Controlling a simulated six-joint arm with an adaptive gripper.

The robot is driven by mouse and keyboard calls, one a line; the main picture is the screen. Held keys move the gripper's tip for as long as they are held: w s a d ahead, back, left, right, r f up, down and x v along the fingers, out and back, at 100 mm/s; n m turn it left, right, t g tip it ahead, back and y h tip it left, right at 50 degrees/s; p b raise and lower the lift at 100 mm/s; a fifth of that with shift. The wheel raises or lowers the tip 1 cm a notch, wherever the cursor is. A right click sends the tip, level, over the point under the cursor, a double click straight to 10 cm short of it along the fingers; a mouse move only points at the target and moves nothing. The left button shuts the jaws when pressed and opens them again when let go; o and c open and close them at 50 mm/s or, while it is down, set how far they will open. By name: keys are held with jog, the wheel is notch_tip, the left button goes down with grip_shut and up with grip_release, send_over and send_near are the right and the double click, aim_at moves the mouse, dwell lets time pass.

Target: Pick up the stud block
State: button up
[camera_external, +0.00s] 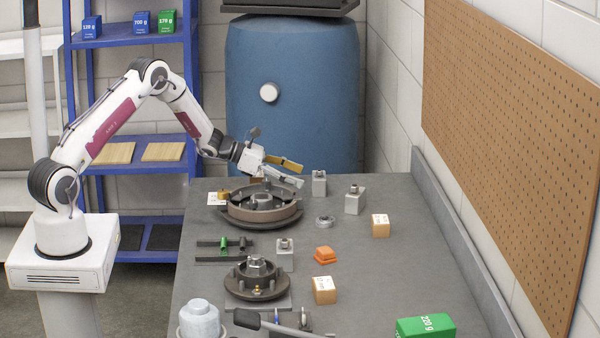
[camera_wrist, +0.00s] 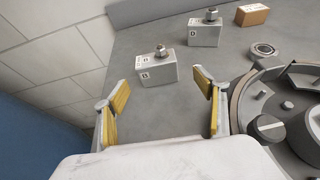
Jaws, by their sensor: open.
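Several grey metal blocks with a stud and nut on top stand on the bench; I cannot tell which one the task means. The nearest stud block (camera_external: 319,183) stands upright just right of my gripper (camera_external: 300,175). In the wrist view this block (camera_wrist: 158,73) is ahead of the fingers, apart from them, with small white labels on its face. A second stud block (camera_external: 355,201) is to its right, and it also shows in the wrist view (camera_wrist: 205,34). A third stud block (camera_external: 285,258) stands nearer the front. My gripper (camera_wrist: 160,103) is open and empty, its yellow-padded fingers apart.
A round brown hub drum (camera_external: 290,214) lies below my gripper, close to its right finger in the wrist view. A bearing ring (camera_external: 324,221), a cardboard box (camera_external: 380,226) and an orange piece (camera_external: 325,253) lie beyond. A wall and pegboard (camera_external: 510,130) bound the right.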

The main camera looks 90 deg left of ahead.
aim_at(319, 183)
jog(key=shift+x, duration=1.3)
jog(key=shift+w+f, duration=0.1)
jog(key=shift+w, duration=0.05)
jog(key=shift+a+x, duration=0.15)
jog(key=shift+x, duration=1.1)
jog(key=shift+a+x, duration=0.1)
jog(key=shift+x, duration=1.1)
jog(key=shift+f, duration=0.15)
jog(key=c, duration=1.6)
